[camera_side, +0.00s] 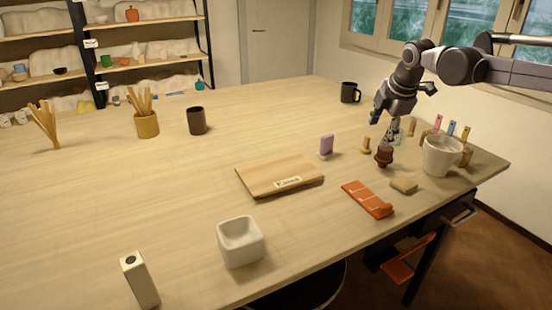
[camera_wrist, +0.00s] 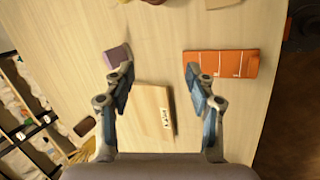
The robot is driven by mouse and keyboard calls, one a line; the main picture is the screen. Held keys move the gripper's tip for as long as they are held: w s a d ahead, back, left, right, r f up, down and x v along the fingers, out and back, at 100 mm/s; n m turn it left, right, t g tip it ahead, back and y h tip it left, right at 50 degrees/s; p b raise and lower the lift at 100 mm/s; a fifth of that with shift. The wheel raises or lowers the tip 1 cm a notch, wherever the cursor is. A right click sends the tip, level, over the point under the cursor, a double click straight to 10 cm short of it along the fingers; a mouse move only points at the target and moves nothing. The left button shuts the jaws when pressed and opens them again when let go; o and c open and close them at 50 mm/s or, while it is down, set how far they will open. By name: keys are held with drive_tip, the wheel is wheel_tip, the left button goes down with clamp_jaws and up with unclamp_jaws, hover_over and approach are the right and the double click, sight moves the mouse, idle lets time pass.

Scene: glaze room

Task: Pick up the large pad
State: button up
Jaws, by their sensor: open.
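I cannot tell for sure which thing is the large pad. A flat tan wooden-looking slab (camera_side: 270,175) with a white label lies in the middle of the table. It also shows in the wrist view (camera_wrist: 150,105), beyond and between the fingers. A much smaller tan block (camera_side: 404,186) lies right of an orange segmented strip (camera_side: 367,199). The small block's edge shows at the top of the wrist view (camera_wrist: 219,4). My gripper (camera_side: 398,105) is open and empty above the far right of the table; its spread fingers (camera_wrist: 160,75) show in the wrist view.
A purple upright block (camera_side: 326,145) stands behind the slab. A brown knobbed piece (camera_side: 384,157), a white cup (camera_side: 441,156) and several small coloured pieces crowd the right end. A white square bowl (camera_side: 240,241) stands in front.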

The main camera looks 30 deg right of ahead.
drive_tip(key=w+d+f+n+g, duration=0.1)
drive_tip(key=w+d+f+n, duration=0.1)
drive_tip(key=w+d+n, duration=0.4)
drive_tip(key=n+g+h, duration=0.1)
drive_tip(key=n, duration=0.3)
approach(366, 144)
drive_tip(key=shift+n, duration=0.3)
drive_tip(key=x, duration=1)
drive_tip(key=shift+s+f, duration=0.1)
drive_tip(key=shift+f, duration=0.05)
drive_tip(key=c, duration=1)
